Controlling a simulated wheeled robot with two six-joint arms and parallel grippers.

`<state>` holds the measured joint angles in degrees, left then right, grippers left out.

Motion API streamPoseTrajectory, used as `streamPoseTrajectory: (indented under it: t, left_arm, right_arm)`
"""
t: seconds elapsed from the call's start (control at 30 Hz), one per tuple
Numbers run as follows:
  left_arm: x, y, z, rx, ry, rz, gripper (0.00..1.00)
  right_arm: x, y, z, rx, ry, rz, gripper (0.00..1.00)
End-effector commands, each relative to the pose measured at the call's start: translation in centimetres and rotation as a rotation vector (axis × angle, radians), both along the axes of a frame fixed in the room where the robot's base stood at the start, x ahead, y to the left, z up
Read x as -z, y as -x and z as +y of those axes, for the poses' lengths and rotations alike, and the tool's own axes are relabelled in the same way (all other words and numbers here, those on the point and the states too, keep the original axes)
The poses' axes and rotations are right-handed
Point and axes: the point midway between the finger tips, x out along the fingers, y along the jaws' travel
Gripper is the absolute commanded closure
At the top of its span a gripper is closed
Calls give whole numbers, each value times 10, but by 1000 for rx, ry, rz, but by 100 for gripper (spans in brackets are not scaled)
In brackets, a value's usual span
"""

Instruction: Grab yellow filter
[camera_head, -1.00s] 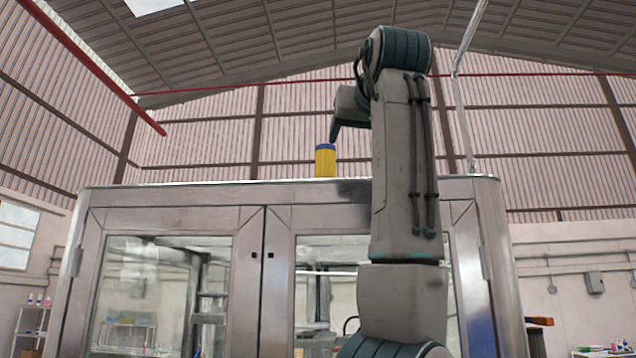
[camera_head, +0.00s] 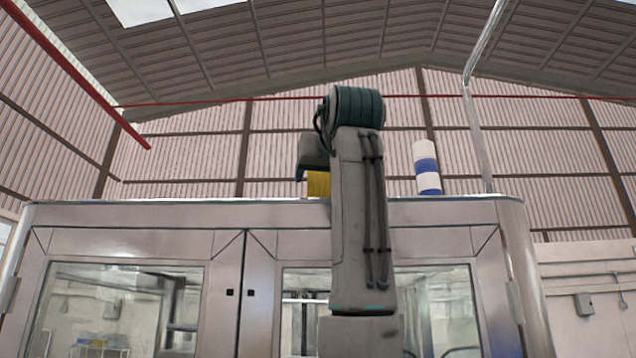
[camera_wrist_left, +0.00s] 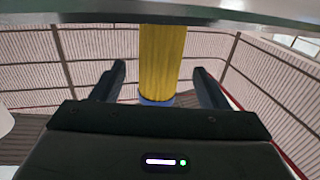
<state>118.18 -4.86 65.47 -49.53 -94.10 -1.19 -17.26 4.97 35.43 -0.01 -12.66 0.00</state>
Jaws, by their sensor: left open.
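The yellow filter (camera_head: 319,184) stands upright on top of the metal cabinet (camera_head: 130,217). My arm hides its right side and my left gripper (camera_head: 301,172) overlaps its top in the head view. In the left wrist view, which looks upside down, the yellow filter (camera_wrist_left: 161,58) with its blue end lies between the two dark fingers of my left gripper (camera_wrist_left: 163,84). The fingers are open, with a gap visible on both sides of the filter. My right gripper is not in view.
A white and blue cylinder (camera_head: 427,168) stands on the cabinet top, to the right of my arm. The cabinet top left of the filter is clear. The cabinet has glass doors in front. A grey pipe (camera_head: 478,130) rises at the right.

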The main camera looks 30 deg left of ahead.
Motion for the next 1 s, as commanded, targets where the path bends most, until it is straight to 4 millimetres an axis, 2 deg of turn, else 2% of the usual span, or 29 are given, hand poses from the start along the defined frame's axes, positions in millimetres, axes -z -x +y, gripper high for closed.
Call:
streamPoseTrajectory:
  t: [0.03,0.2,0.33,0.57,0.63,0.83,1.0]
  left_arm:
    - [-2,-5,5,0,1,1,32]
    - [2,-20,21,-1,-1,1,32]
    - [5,-27,27,0,-1,0,32]
    - [7,-28,28,1,-1,-1,32]
    - [7,-28,28,1,-1,-1,40]
    - [7,-28,28,1,-1,-1,80]
    - [6,-27,28,1,-1,-1,82]
  right_arm:
    - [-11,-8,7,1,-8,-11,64]
    - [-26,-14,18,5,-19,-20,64]
    - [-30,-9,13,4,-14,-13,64]
    - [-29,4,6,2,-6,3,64]
    - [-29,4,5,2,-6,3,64]
    - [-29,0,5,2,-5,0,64]
    - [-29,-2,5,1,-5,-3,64]
